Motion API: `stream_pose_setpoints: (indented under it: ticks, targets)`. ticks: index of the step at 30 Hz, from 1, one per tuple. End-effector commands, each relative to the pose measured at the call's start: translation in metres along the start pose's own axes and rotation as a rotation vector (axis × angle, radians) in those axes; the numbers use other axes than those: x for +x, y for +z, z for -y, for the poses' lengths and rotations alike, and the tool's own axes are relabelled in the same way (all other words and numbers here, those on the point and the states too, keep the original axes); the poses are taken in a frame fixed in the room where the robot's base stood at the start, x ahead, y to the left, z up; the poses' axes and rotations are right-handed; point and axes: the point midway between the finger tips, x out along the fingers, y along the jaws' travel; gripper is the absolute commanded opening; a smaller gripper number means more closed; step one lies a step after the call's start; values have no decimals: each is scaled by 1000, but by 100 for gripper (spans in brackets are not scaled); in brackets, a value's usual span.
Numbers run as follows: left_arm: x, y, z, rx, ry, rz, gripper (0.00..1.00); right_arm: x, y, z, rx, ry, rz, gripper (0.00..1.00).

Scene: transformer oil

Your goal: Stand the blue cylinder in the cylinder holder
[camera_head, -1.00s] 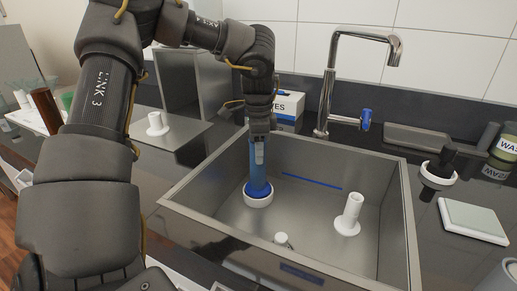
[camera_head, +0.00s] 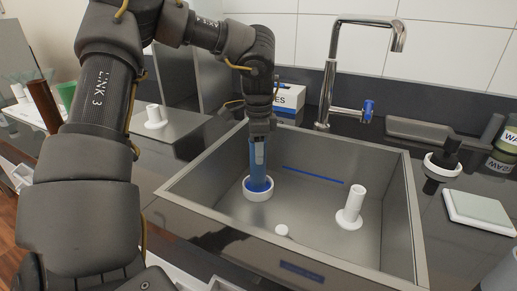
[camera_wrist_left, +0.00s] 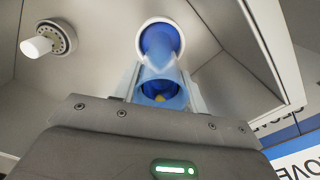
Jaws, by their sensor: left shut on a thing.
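The blue cylinder (camera_head: 256,160) stands about upright inside the grey sink, clear at its upper part and darker blue at its flared foot. My left gripper (camera_head: 261,133) comes from above and is shut on its upper part. A white ring (camera_head: 257,195) surrounds the foot; I cannot tell whether it is the cylinder holder or part of the cylinder. In the left wrist view, the cylinder's open mouth (camera_wrist_left: 160,92) lies between the fingers, with the white ring (camera_wrist_left: 180,33) beyond. Whether the foot rests on the floor is unclear. My right gripper is not in view.
The sink (camera_head: 398,178) has raised metal walls. A white peg on a disc (camera_head: 350,208) stands right of the cylinder, and a small white piece (camera_head: 282,230) lies nearer. The faucet (camera_head: 328,85) rises behind. Another white peg (camera_head: 154,117) stands on the left counter.

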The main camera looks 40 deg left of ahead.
Motion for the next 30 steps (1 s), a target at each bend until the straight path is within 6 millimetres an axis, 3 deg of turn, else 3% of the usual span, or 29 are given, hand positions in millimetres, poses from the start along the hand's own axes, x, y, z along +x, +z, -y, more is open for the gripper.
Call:
stream_pose_setpoints:
  ticks: [7,8,13,23,30]
  targets:
    - [7,0,0,0,0,0,17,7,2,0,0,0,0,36]
    - [6,0,0,0,0,0,47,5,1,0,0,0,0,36]
    - [6,0,0,0,0,0,68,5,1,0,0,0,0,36]
    - [1,0,0,0,-1,0,68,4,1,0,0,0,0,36]
    - [-39,-1,1,-1,-5,-2,68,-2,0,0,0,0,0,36]
